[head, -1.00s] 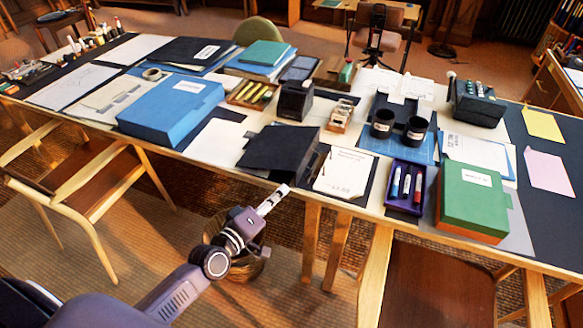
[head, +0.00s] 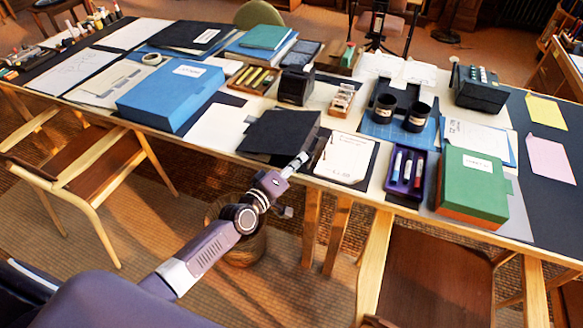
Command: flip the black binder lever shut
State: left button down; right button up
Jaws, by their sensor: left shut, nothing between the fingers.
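The black binder (head: 278,132) lies near the front edge of the table, a little left of the white paper with rings. Its lever is too small or hidden to make out, so I cannot tell its position. My left gripper (head: 299,161) reaches up from the lower left, with its fingers shut and empty. Its tip is at the binder's front right corner in the picture. I cannot tell whether it touches the binder. My right gripper is not in view.
Right of the binder lies a white paper (head: 344,156) on a dark board. A purple tray (head: 408,187) of markers and a green box (head: 472,190) stand farther right. A blue box (head: 165,100) is at the left. A chair (head: 95,175) stands before the table.

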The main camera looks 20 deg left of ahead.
pick_arm(q)
jog(key=shift+w+d, duration=0.15)
jog(key=shift+w, duration=0.4)
